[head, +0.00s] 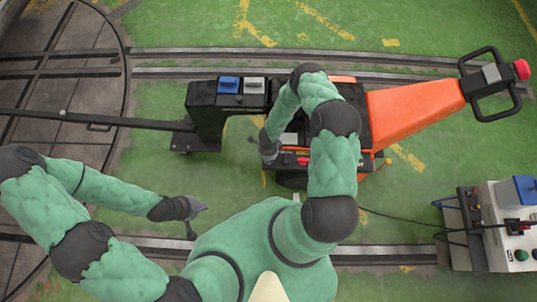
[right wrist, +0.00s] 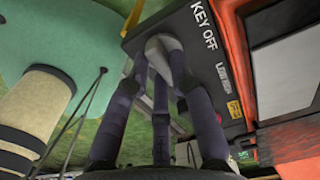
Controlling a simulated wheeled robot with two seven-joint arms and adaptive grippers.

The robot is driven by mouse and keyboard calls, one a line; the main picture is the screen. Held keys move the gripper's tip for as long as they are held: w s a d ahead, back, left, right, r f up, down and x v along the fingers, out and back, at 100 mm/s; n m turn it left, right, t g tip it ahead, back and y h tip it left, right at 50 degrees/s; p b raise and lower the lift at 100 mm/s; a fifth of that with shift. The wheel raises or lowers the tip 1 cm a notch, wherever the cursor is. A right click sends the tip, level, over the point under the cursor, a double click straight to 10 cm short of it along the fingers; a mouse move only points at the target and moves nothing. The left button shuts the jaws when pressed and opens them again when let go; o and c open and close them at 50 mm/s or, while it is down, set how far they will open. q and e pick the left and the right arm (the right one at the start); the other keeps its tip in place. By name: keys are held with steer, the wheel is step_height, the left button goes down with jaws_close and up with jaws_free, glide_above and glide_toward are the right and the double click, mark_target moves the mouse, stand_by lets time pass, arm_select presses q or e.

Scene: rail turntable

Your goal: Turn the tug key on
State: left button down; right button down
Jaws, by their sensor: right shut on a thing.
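The orange and black tug (head: 415,97) stands on the rails, its handle (head: 490,82) at the right. My right gripper (head: 267,152) is at the near side of the tug's black middle section. In the right wrist view, its fingers (right wrist: 162,45) meet at a black panel (right wrist: 150,22) beside the white words "KEY OFF" (right wrist: 203,27). They are shut on the tug key, which the fingertips hide. My left gripper (head: 198,212) hangs over the green floor, away from the tug, its fingers apart and empty.
A red button (head: 304,161) is on the tug just right of my right gripper. A charger-like cabinet (head: 490,240) with a cable stands at the lower right. A turntable (head: 85,100) lies at the left, with a long bar (head: 100,119) reaching over it from the tug.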

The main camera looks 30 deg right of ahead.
stand_by(0.5)
steer(key=c, duration=1.1)
jaws_free()
step_height(320, 180, up, 12)
